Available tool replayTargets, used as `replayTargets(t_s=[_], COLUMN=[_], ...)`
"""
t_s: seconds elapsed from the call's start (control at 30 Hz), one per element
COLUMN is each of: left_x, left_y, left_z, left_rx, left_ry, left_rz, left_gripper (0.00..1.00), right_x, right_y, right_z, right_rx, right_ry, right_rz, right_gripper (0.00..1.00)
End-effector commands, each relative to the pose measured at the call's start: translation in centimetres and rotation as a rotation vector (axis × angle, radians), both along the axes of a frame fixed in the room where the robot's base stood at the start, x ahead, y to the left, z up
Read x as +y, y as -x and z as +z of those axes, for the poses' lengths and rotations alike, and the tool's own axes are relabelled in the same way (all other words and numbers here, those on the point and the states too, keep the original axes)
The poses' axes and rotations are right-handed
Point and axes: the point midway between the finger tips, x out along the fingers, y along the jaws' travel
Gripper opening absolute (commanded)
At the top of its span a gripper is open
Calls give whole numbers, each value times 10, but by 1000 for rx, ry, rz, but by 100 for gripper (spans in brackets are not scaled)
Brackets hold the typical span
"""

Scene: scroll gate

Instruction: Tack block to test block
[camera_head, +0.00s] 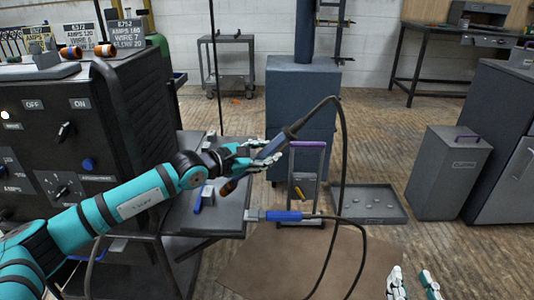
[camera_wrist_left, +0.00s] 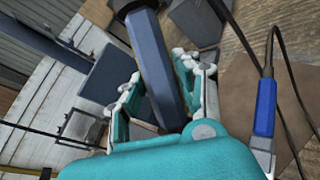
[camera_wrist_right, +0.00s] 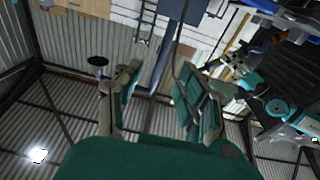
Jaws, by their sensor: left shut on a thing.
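My left gripper (camera_head: 262,158) is shut on a dark blue-grey handle (camera_head: 274,146), with a black cable running from its upper end. In the left wrist view the handle (camera_wrist_left: 155,65) lies between the fingers (camera_wrist_left: 160,105). My right gripper (camera_head: 413,285) is at the bottom right of the head view, its fingers apart and empty. In the right wrist view the fingers (camera_wrist_right: 155,105) also stand apart with nothing between them. A blue-handled clamp (camera_head: 280,216) on a black cable lies at the dark work table's edge (camera_head: 215,225). I cannot tell which items are the block and the test block.
A black welding machine (camera_head: 90,120) with switches and knobs stands at left, with amps and wire signs (camera_head: 76,35) on top. A blue cabinet (camera_head: 302,90) is behind. A shallow tray (camera_head: 350,210) lies on the floor, a purple-handled grey bin (camera_head: 448,175) to its right.

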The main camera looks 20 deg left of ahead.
Motion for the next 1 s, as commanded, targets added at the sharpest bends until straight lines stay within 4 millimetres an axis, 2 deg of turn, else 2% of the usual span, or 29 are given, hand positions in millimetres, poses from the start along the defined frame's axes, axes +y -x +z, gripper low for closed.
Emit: replayTargets(t_s=[0.37,1.0], left_x=[0,0], left_y=[0,0], left_z=[2,3], left_rx=[-5,-5], left_ry=[1,2], left_rz=[0,0], left_gripper=[0,0], right_x=[0,2], right_y=[0,1], right_z=[1,16], right_rx=[-9,-92], right_ry=[-3,-24], right_rz=[1,5], right_gripper=[40,40])
